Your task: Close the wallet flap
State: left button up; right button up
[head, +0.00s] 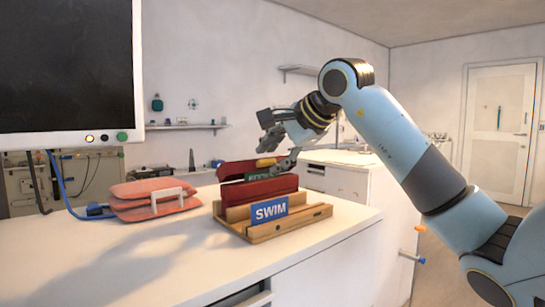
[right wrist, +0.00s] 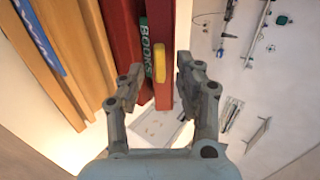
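The red wallet (head: 258,190) stands in a wooden rack (head: 285,222) on the white counter. Its red flap (head: 235,170) is raised above the body, leaving a gap where a green "BOOKS" label shows. A yellow tab (head: 265,162) is on the flap; it also shows in the right wrist view (right wrist: 160,62). My right gripper (head: 278,165) is at the right end of the flap. In the right wrist view its fingers (right wrist: 158,85) are spread, with the flap's end (right wrist: 163,95) between them. Contact cannot be told. My left gripper is out of view.
A blue "SWIM" sign (head: 269,210) is on the rack's front. Stacked pink pouches (head: 150,198) with a white holder lie to the left on the counter (head: 130,255). A monitor (head: 70,70) hangs at upper left. The counter's front is clear.

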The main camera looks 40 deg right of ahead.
jog(key=shift+w+f, duration=0.3)
jog(key=shift+w, duration=0.05)
jog(key=shift+c, duration=0.4)
grip_shut()
